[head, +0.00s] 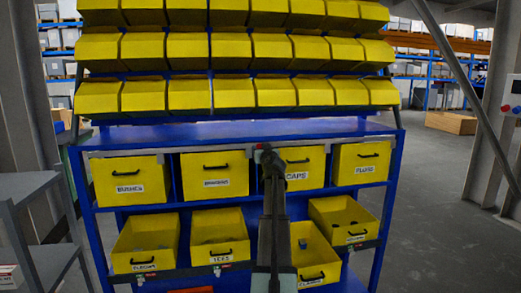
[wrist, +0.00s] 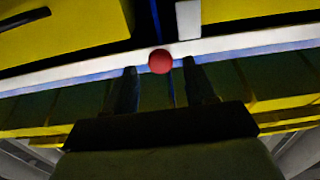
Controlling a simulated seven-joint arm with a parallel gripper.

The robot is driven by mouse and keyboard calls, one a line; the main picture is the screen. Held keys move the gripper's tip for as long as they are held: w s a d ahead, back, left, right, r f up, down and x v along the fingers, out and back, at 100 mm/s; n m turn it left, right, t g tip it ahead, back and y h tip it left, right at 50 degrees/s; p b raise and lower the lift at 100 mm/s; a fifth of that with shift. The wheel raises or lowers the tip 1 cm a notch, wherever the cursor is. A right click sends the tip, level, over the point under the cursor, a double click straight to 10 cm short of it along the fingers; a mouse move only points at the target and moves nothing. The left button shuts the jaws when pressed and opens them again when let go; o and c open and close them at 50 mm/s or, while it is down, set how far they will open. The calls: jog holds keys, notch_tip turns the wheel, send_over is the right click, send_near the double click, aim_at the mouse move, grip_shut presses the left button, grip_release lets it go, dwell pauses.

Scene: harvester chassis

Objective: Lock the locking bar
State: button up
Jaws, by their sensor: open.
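The locking bar is a pale strip (head: 225,146) running across the rack just above the upper row of drawers. It crosses the wrist view as a white band (wrist: 80,62). A round red knob (wrist: 161,61) sits on it. My gripper (wrist: 159,68) is open, with one finger on each side of the knob; I cannot tell whether either finger touches it. In the head view my gripper (head: 268,152) is at the bar, in front of the upper drawers, and mostly hides the knob.
Upper yellow drawers, including one labelled BUSHES (head: 128,173), are pushed in. Lower drawers, including TEES (head: 220,230), are pulled out below my arm. Rows of yellow bins (head: 190,95) stand above the blue shelf (head: 150,134). A grey cart (head: 40,187) stands at left.

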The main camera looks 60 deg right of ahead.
jog(key=x, duration=0.3)
jog(key=shift+c, duration=0.5)
grip_shut()
jog(key=shift+a, duration=0.1)
